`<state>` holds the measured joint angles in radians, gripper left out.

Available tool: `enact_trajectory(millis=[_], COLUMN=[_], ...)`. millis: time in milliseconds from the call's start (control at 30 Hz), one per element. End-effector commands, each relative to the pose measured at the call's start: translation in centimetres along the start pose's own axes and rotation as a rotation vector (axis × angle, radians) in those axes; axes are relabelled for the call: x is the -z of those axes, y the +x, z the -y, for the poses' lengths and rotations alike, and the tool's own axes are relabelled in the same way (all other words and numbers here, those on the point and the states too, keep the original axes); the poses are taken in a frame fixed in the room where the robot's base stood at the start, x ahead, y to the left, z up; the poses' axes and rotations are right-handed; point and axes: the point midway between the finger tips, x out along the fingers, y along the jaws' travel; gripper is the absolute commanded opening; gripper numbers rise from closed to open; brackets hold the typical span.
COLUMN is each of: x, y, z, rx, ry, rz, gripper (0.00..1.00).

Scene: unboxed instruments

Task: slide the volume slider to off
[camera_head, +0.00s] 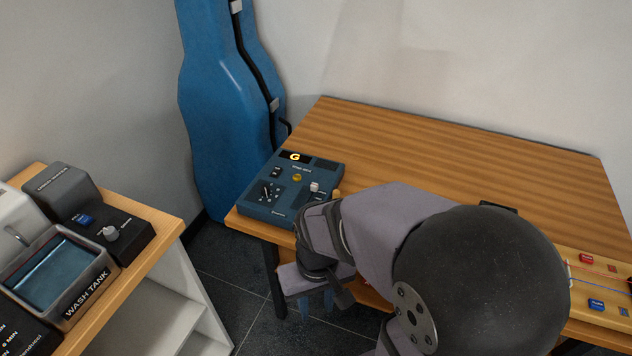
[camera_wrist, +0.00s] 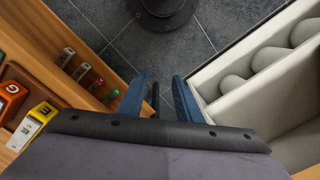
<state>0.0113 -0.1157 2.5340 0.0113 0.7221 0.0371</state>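A blue control box (camera_head: 287,204) sits on the near left corner of the wooden table in the head view. It has a lit display with a yellow G, a black rotary dial and a yellow button. A pale cap (camera_head: 315,187) on its right side looks like the volume slider; its label is too small to read, and my arm is close in front of that side. My gripper (camera_head: 318,302) hangs beyond the table's near edge, below and apart from the box. In the wrist view the two blue fingers (camera_wrist: 158,98) are apart with nothing between them.
A blue instrument case (camera_head: 222,100) stands behind the box. A bench with a wash tank (camera_head: 75,300) is at left. A panel with coloured buttons (camera_head: 595,287) lies at right. The table's middle is clear. The wrist view shows a pale compartmented container (camera_wrist: 215,70) at right.

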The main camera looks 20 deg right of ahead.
Motion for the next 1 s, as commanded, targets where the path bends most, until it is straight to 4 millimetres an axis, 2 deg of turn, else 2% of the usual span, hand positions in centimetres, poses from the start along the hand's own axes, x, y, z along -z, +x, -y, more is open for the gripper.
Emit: enact_trajectory(millis=[167, 267, 367, 500, 600, 700, 800, 1000], x=[4.2, 8.0, 12.3, 18.2, 21.7, 24.4, 26.2, 27.8], y=[-2.9, -5.0, -6.9, -9.0, -10.0, -10.7, -11.0, -11.2], z=[-0.5, -1.2, -2.6, -5.4, -7.7, -9.9, -11.5, -13.1], rx=[0.043, 0.087, 0.142, 0.232, 0.296, 0.354, 0.398, 0.443], ry=[0.303, 0.587, 0.919, 1.387, 1.681, 1.921, 2.094, 2.255], rz=[-0.003, -0.001, 0.011, 0.044, 0.08, 0.118, 0.154, 0.192], gripper=[0.31, 0.31, 0.31, 0.31, 0.31, 0.31, 0.31, 0.31])
